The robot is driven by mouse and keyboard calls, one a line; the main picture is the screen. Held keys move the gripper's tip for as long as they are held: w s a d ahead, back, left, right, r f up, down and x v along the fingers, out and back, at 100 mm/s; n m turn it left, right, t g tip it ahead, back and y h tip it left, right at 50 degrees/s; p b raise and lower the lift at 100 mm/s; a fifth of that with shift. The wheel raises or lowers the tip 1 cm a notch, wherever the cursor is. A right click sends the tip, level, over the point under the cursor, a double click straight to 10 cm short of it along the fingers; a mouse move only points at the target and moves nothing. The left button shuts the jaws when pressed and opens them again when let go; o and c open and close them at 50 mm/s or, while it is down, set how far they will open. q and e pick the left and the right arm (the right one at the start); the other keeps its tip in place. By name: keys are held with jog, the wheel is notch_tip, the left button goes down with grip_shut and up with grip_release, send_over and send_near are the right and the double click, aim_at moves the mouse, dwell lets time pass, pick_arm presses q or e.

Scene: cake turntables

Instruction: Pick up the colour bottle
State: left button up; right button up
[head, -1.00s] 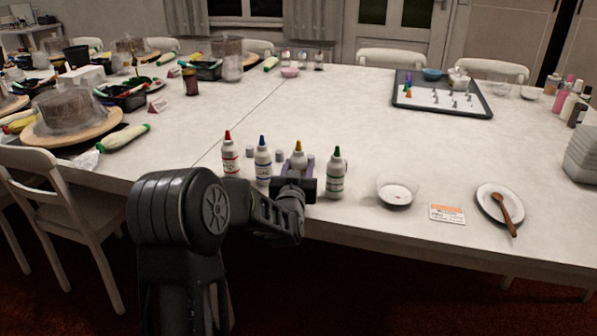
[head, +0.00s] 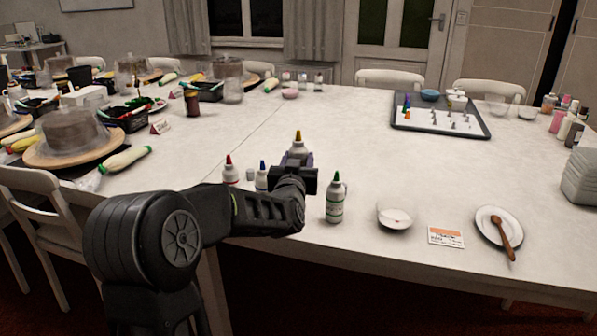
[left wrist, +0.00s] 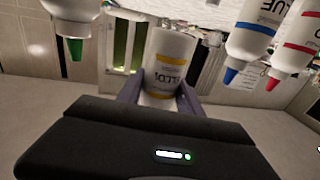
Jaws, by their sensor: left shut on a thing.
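My left gripper (head: 299,166) is shut on the yellow-tipped white bottle (head: 298,146). The bottle is upright and raised above its neighbours, its lower part hidden by the gripper. In the left wrist view the bottle (left wrist: 167,58) sits between the two fingers (left wrist: 160,97), its label only partly readable. The red-tipped bottle (head: 230,173) and blue-tipped bottle (head: 262,174) stand to the left, partly behind my arm. The green-tipped bottle (head: 335,199) stands to the right. My right gripper is not in view.
A white bowl (head: 394,219), a small card (head: 446,236) and a plate (head: 487,220) with a wooden spoon (head: 505,231) lie right of the bottles. A dark-rimmed tray (head: 397,125) is farther back. The middle of the white table (head: 370,160) is clear.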

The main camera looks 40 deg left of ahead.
pick_arm(q)
jog(key=shift+r, duration=0.2)
dwell(0.4)
jog(key=o, duration=0.3)
jog(key=c, duration=0.4)
jog(key=shift+o, duration=0.2)
jog(key=shift+f, duration=0.1)
